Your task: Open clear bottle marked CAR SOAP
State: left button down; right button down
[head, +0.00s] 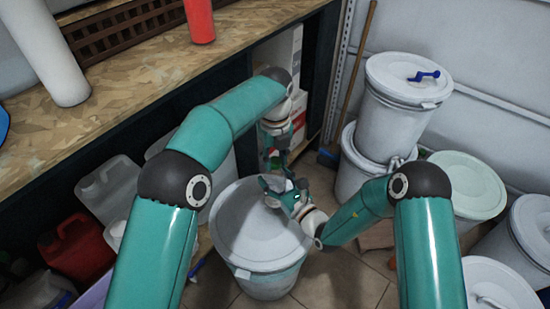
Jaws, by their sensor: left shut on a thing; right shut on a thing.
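My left gripper (276,160) points down above the far edge of a large white lidded drum (262,235). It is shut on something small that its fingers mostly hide. My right gripper (281,190) reaches in from the right, just below the left one and over the drum's lid. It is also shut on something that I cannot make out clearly. The two grippers are close together. I cannot read a CAR SOAP mark or pick out the clear bottle for certain; the grippers cover the spot between them.
A wooden bench (130,75) with a red cylinder (200,20) runs along the left. Jugs and a red canister (75,247) stand below it. White drums are stacked (405,100) at the back right, with more drums at right. A broom handle (355,75) leans behind.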

pick_arm(q)
jog(key=n, duration=0.4)
jog(key=shift+n, duration=0.3)
jog(key=n, duration=1)
jog(key=shift+n, duration=0.4)
jog(key=n, duration=0.6)
jog(key=shift+w, duration=0.1)
jog(key=n, duration=0.6)
jog(key=shift+n, duration=0.4)
jog(key=n, duration=0.4)
jog(key=shift+r, duration=0.1)
jog(key=n, duration=0.6)
jog(key=shift+n, duration=0.4)
jog(key=n, duration=0.6)
jog(key=shift+a, duration=0.1)
jog(key=n, duration=0.5)
jog(key=shift+n, duration=0.4)
jog(key=shift+r, duration=0.1)
jog(key=shift+r, duration=0.25)
jog(key=shift+r, duration=0.8)
